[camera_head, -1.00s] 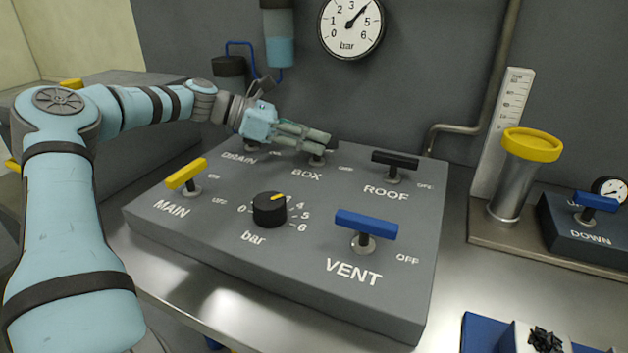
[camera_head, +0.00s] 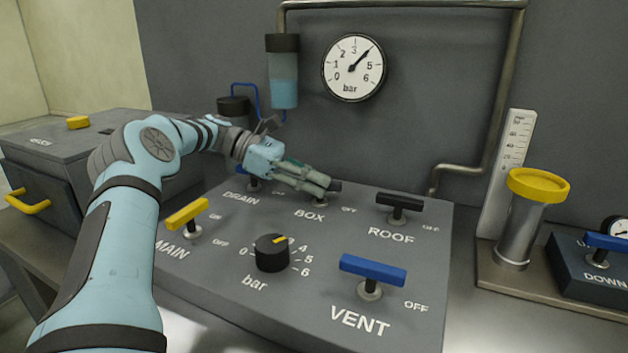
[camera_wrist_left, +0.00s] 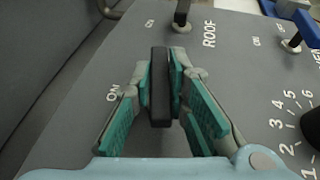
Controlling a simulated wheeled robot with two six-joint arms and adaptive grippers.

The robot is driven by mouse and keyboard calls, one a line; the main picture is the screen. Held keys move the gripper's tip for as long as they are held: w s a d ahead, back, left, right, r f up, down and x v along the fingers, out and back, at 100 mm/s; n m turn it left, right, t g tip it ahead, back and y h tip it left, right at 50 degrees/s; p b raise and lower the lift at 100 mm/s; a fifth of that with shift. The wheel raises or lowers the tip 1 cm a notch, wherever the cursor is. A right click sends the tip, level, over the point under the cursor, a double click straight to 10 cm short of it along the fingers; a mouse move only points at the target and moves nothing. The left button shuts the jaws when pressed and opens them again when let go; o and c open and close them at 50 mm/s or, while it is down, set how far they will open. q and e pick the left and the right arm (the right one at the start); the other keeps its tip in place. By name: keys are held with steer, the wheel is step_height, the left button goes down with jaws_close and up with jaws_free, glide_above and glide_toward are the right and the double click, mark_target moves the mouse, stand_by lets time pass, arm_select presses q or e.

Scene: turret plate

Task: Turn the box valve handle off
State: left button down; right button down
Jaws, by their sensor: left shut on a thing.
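The BOX valve handle (camera_wrist_left: 159,85) is a black bar between the green pads of my left gripper (camera_wrist_left: 160,98) in the wrist view. The gripper is shut on it. In the head view my left gripper (camera_head: 312,182) is above the BOX label (camera_head: 310,215), and the handle's dark end (camera_head: 335,185) sticks out past the fingertips. The bar lies roughly along the fingers. An ON mark (camera_wrist_left: 113,93) shows left of the fingers in the wrist view. The fingers hide most of the handle and its stem in the head view. My right gripper is out of view.
On the same grey panel (camera_head: 225,270) stand the black ROOF handle (camera_head: 399,202), blue VENT handle (camera_head: 373,270), yellow MAIN handle (camera_head: 187,214) and black bar knob (camera_head: 272,253). The DRAIN valve (camera_head: 253,184) is close beside my gripper. A pressure gauge (camera_head: 353,68) hangs behind.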

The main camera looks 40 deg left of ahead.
arm_select(q)
steer(key=c, duration=1.6)
jaws_free()
steer(key=shift+d+r, duration=0.1)
steer(key=shift+r, duration=0.1)
steer(key=shift+o, duration=0.2)
step_height(320, 180, up, 10)
